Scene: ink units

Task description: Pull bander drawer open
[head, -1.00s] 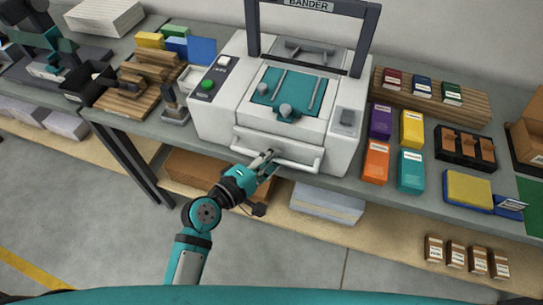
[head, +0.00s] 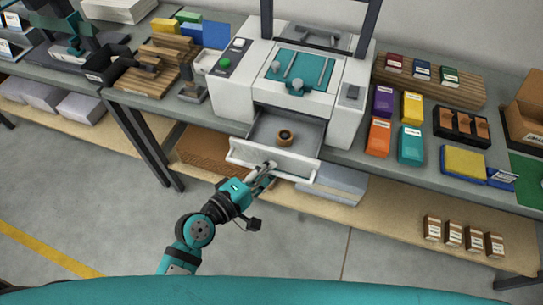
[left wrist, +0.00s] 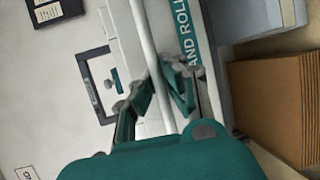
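The white bander (head: 345,105) stands on the grey bench. Its drawer (head: 262,128) is pulled out at the front, with a brown ring-shaped roll (head: 285,137) inside on the grey floor. The drawer's light front has a bar handle (head: 298,178). My right gripper does not show.
Coloured boxes (head: 411,144) and a dark tray (head: 462,127) stand right of the bander. A wooden rack (head: 150,70) stands to the left. The lower shelf (head: 385,210) holds a grey box (head: 340,187) beneath the drawer. The floor in front is clear.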

